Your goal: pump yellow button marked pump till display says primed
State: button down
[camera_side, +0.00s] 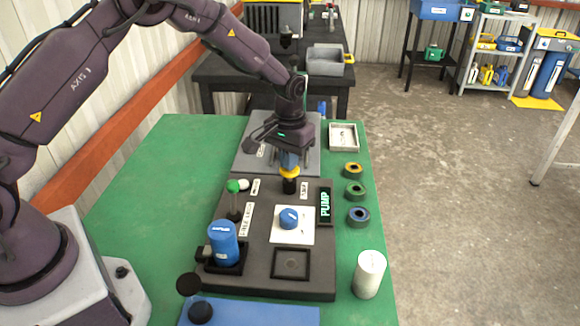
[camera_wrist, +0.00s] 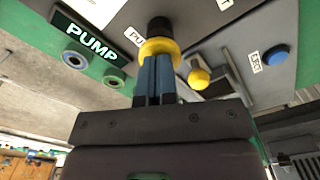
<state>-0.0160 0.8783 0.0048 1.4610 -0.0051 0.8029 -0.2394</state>
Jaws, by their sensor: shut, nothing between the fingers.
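The yellow button (camera_side: 289,172) sits on a black post (camera_side: 290,186) at the back of the dark panel (camera_side: 262,250). In the wrist view the yellow button (camera_wrist: 158,47) lies straight at my fingertips, with a label partly hidden beside it. My gripper (camera_side: 289,161) is shut and empty, pointing down at the button from above. Its blue fingertips (camera_wrist: 155,62) appear to touch the yellow cap; how far it is pressed I cannot tell. The display (camera_side: 325,205) at the panel's right edge reads PUMP in light green letters, also in the wrist view (camera_wrist: 93,45).
A green-topped lever (camera_side: 233,187) stands left of the button. A blue knob (camera_side: 289,217) on a white plate and a blue cylinder (camera_side: 223,243) are nearer the front. Several rings (camera_side: 355,191) and a white cylinder (camera_side: 369,273) stand right of the panel. The green table's left side is clear.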

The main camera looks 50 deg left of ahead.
jog(key=shift+f, duration=0.9)
jog(key=shift+r, duration=3.85)
jog(key=s+r+m+t, duration=0.1)
jog(key=s+r+t, duration=0.1)
jog(key=s+r, duration=0.4)
jog(key=s+r+m+t, duration=0.1)
jog(key=s+r, duration=0.5)
jog(key=s, duration=0.7)
jog(key=s+r+m+t, duration=0.1)
jog(key=s+r+t, duration=0.1)
jog(key=s+r, duration=0.5)
jog(key=s+d, duration=0.1)
jog(key=s, duration=0.1)
jog(key=shift+s+t, duration=0.3)
jog(key=shift+s, duration=0.05)
